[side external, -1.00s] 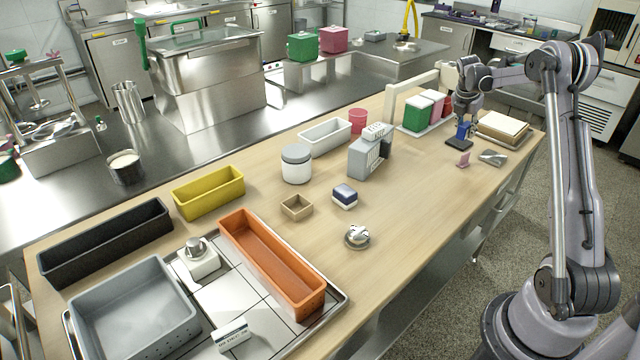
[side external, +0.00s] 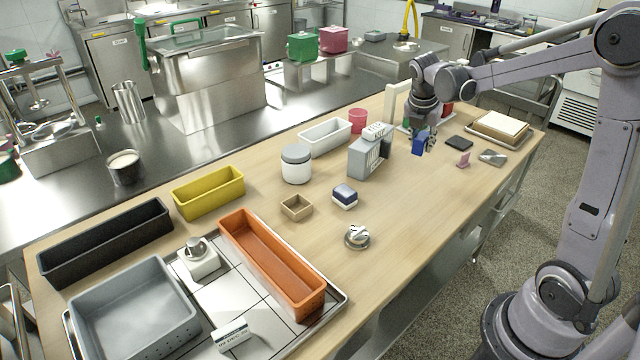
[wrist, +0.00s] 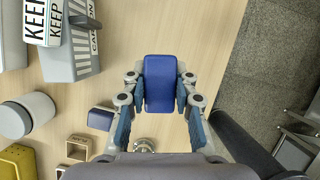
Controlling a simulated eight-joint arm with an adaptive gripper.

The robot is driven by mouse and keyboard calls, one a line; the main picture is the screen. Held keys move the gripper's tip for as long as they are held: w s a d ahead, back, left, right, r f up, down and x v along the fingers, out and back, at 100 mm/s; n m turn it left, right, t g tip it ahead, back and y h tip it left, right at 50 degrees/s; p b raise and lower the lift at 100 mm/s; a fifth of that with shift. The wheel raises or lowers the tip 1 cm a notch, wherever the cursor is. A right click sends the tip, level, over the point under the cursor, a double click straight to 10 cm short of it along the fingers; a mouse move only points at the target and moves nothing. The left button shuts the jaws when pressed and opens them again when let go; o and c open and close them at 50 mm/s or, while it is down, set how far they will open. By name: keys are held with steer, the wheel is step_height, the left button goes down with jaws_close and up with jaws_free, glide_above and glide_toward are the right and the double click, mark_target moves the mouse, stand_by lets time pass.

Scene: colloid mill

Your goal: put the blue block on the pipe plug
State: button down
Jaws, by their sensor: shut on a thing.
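The blue block (side external: 419,145) is held upright between the fingers of my gripper (side external: 425,132), above the table's far right part. In the wrist view the block (wrist: 160,84) sits between both fingers, and my gripper (wrist: 160,95) is shut on it. A round silver metal fitting (side external: 357,238), which looks like the pipe plug, lies on the table near its front edge, apart from the gripper. In the wrist view the fitting (wrist: 145,145) is partly hidden at the bottom.
A grey box-shaped device (side external: 368,157) stands left of my gripper, beside a white lidded jar (side external: 296,165). A dark blue and white block (side external: 344,196) and a small tan box (side external: 296,208) lie near the fitting. A dark pad (side external: 459,143) lies to the right. The table's front middle is bare.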

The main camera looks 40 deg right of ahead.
steer(key=s+a+f+n, duration=0.1)
steer(key=s+a, duration=0.3)
steer(key=a, duration=0.3)
steer(key=s+a+n, duration=0.1)
steer(key=s+a, duration=0.2)
steer(key=a, duration=0.4)
glide_above(360, 229)
steer(key=a, duration=0.1)
steer(key=shift+t, duration=0.4)
steer(key=f, duration=0.7)
steer(key=shift+s+a, duration=0.1)
steer(key=shift+s, duration=0.25)
steer(key=shift+a+f, duration=0.1)
steer(key=shift+f, duration=2)
steer(key=shift+f, duration=0.15)
steer(key=c, duration=1.1)
jaws_free()
steer(key=shift+o, duration=0.2)
